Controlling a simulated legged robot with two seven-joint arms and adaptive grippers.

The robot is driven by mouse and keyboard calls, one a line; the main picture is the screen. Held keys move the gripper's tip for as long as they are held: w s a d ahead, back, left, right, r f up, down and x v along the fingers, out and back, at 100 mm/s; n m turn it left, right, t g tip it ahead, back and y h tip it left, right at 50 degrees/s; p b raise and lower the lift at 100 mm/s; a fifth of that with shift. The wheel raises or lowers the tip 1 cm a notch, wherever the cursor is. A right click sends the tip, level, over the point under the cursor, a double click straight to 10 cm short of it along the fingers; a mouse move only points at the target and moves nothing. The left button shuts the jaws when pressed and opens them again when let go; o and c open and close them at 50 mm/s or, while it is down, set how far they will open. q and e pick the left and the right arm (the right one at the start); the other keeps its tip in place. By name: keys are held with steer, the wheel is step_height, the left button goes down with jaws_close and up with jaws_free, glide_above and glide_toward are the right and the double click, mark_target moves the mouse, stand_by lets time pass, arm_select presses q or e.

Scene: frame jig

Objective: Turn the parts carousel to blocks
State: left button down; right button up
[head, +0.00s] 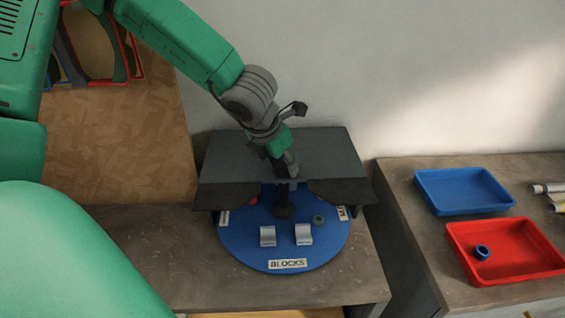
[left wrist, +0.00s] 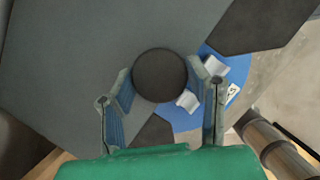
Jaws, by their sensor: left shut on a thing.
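The parts carousel is a round blue disc (head: 285,250) on the bench, its rear half under a dark grey cover (head: 270,150). The BLOCKS label (head: 288,264) faces the front edge, with two light grey blocks (head: 267,236) (head: 303,234) just behind it. Other labels show at the left and right sides, partly readable. My left gripper (head: 291,172) reaches down at the disc's centre, shut on a dark round knob. In the left wrist view the knob (left wrist: 160,75) sits between my left gripper's two fingers (left wrist: 162,92). My right gripper is not in view.
A small grey round part (head: 318,219) lies on the disc. On the right bench are an empty blue tray (head: 462,208) and a red tray (head: 535,272) holding a blue ring (head: 482,252). Silver cylinders lie at the far right edge. A wall stands behind.

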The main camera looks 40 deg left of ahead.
arm_select(q)
steer(key=shift+w, duration=0.2)
steer(key=c, duration=0.9)
jaws_free()
steer(key=shift+o, duration=0.4)
steer(key=shift+w+a+f, duration=0.1)
steer(key=shift+w+f, duration=0.15)
steer(key=shift+w, duration=0.2)
steer(key=shift+s+r, duration=0.35)
steer(key=shift+r, duration=0.05)
steer(key=v, duration=1)
steer(key=shift+r, duration=0.45)
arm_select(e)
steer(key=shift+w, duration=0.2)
arm_select(q)
steer(key=shift+w, duration=0.1)
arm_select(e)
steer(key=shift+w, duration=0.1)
